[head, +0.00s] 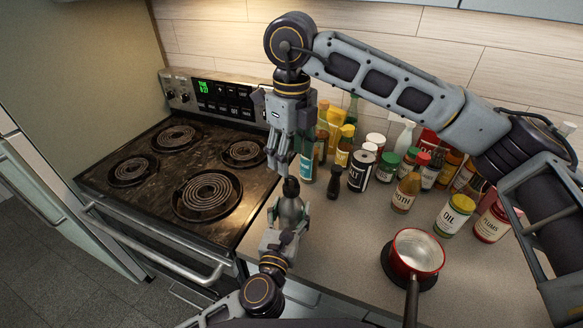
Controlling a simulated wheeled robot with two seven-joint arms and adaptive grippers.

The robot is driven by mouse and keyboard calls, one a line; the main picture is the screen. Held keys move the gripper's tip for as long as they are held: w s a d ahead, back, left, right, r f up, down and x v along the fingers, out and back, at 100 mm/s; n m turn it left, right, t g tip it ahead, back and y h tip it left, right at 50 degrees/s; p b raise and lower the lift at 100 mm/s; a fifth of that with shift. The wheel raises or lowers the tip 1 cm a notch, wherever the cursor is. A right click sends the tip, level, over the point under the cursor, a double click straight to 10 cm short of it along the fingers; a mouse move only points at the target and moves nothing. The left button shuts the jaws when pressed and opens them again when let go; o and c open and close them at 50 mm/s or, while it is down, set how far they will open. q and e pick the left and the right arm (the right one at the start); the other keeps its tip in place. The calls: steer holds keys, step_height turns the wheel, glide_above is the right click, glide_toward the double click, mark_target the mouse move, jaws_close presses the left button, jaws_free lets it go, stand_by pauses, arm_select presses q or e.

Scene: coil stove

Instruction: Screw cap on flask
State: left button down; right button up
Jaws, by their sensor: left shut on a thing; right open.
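My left gripper (287,221) is shut on a grey flask (290,207), held upright near the counter's front edge beside the stove. A dark cap (291,187) shows at the top of the flask; I cannot tell how tightly it sits. My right gripper (278,166) points down from above, open and empty, with its fingertips just above and slightly left of the cap. Whether they touch the cap cannot be seen.
A coil stove (225,220) is on the left. Many bottles and jars crowd the back of the counter, including a small black bottle (335,184) close right of the flask. A red saucepan (418,252) stands front right. The counter (340,235) between is clear.

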steer(key=shift+r, duration=1.55)
arm_select(q)
steer(key=shift+c, duration=1.6)
jaws_free()
steer(key=shift+s, duration=0.1)
steer(key=v, duration=1.1)
steer(key=shift+s, duration=0.35)
steer(key=shift+a, duration=0.1)
arm_select(e)
steer(key=shift+r, duration=0.1)
arm_select(q)
step_height(320, 180, up, 9)
steer(key=p, duration=0.9)
arm_select(e)
step_height(320, 180, up, 9)
arm_select(q)
steer(key=shift+r+p, duration=0.45)
steer(key=shift+p, duration=0.15)
arm_select(e)
steer(key=shift+r, duration=0.4)
